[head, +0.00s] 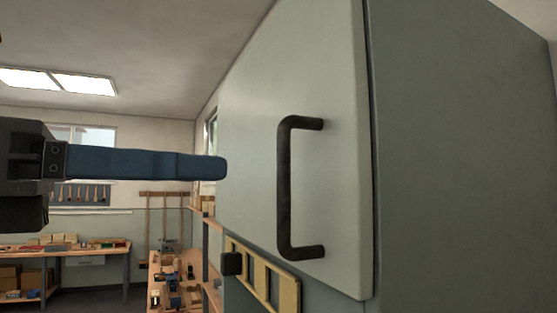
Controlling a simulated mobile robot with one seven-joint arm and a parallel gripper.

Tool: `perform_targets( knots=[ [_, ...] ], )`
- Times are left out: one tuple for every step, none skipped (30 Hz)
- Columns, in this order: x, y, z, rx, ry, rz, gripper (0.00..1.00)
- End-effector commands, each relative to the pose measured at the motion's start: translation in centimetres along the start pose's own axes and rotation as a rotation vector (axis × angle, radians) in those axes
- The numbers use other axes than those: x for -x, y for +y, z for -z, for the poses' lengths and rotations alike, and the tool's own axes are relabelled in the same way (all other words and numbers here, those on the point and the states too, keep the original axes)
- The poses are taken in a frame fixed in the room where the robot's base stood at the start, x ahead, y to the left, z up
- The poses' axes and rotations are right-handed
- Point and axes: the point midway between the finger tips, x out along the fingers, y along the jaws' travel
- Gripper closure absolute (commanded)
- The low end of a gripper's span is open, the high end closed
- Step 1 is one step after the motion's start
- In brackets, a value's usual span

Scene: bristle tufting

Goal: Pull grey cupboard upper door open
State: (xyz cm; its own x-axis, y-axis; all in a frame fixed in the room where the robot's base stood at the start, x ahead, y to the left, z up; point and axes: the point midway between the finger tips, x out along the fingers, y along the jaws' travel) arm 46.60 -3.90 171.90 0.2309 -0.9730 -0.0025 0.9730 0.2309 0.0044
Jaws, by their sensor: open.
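The grey cupboard upper door (250,140) fills the middle of the head view and looks closed, with a thin dark seam along its right edge. Its black bar handle (284,190) is upright, near that right edge. My gripper (215,167) reaches in from the left, its blue finger pointing right toward the handle. The fingertip is left of the handle, apart from it in the picture, and overlaps the door's left edge. Only one finger shows clearly; the other seems hidden behind it. The gripper is open, with nothing seen in it.
The cupboard's plain side (465,170) fills the right. Below the door are a yellow frame (262,278) and a small dark block (231,263). Workbenches with tools (65,250) stand far back left. Open air lies between gripper and handle in the picture.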

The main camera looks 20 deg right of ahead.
Motion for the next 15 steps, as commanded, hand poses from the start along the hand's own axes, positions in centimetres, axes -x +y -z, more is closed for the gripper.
perform_targets(
  knots=[
    [-1.2, -0.1, -0.5, 0.001, 0.0, 0.005, 0.53],
    [-1.9, -0.1, -0.5, 0.001, 0.001, 0.006, 0.53],
    [-2.8, -0.1, -0.5, 0.002, -0.001, 0.007, 0.53],
    [-3.4, -0.1, -0.5, 0.003, -0.001, 0.006, 0.53],
    [-4.1, -0.1, -0.6, 0.002, -0.001, 0.006, 0.53],
    [-4.9, -0.1, -0.5, 0.002, -0.001, 0.007, 0.53],
    [-5.5, -0.1, -0.6, 0.001, -0.002, 0.006, 0.53],
    [-6.0, -0.1, -0.6, 0.002, -0.003, 0.006, 0.53],
    [-6.8, -0.1, -0.5, 0.003, -0.002, 0.006, 0.53],
    [-7.3, -0.1, -0.5, 0.002, -0.003, 0.005, 0.53],
    [-7.7, -0.2, -0.5, 0.002, -0.003, 0.006, 0.53],
    [-8.3, -0.1, -0.5, 0.002, -0.003, 0.005, 0.53],
    [-8.6, -0.1, -0.5, 0.003, -0.003, 0.005, 0.53],
    [-8.9, -0.1, -0.4, 0.004, -0.004, 0.004, 0.53],
    [-9.3, -0.1, -0.3, 0.004, -0.003, 0.003, 0.53]
  ],
)
